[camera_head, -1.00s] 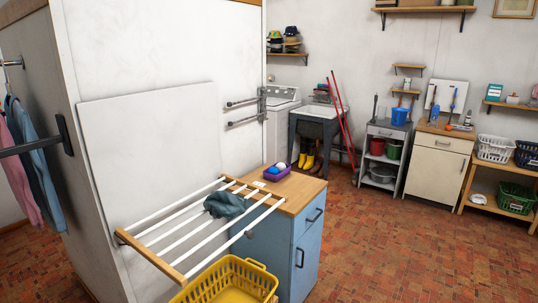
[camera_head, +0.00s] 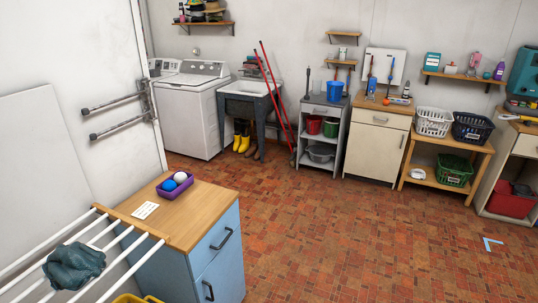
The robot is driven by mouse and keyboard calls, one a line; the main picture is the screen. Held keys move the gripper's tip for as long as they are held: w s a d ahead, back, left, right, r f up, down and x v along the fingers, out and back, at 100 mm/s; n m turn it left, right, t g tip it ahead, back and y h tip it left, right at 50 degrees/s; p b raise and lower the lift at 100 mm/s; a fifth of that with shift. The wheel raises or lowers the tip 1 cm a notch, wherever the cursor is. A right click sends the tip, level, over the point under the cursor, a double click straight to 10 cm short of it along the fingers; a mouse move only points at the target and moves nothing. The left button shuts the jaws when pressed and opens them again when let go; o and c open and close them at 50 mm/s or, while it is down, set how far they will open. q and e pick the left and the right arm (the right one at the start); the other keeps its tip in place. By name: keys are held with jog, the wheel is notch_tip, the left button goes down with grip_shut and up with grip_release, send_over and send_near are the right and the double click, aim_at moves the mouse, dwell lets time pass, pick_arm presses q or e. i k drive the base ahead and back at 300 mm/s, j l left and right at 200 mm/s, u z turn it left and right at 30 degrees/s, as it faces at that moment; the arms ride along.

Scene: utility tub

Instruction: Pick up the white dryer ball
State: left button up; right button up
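The white dryer ball (camera_head: 180,177) sits in a small purple tray (camera_head: 175,190), beside a blue ball (camera_head: 169,185). The tray stands near the back of the wooden top of a blue cabinet (camera_head: 214,260) at the lower left. Neither of my grippers shows in the view.
A white card (camera_head: 145,210) lies on the cabinet top. A drying rack (camera_head: 95,262) with a dark cloth (camera_head: 73,268) juts out at the left, above a yellow basket (camera_head: 132,299). A washing machine (camera_head: 194,105) and utility tub (camera_head: 249,100) stand behind.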

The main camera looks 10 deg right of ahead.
aim_at(180, 177)
jog(key=i+l+z, duration=0.35)
jog(key=i, duration=0.25)
jog(key=i+l+z, duration=0.3)
jog(key=i, duration=0.35)
jog(key=i+z, duration=0.35)
jog(key=i, duration=0.35)
jog(key=i+u, duration=0.35)
jog(key=i+l+u, duration=0.1)
jog(key=i+u, duration=0.2)
jog(key=i, duration=0.2)
jog(key=i+l+u, duration=0.2)
jog(key=i+u, duration=0.15)
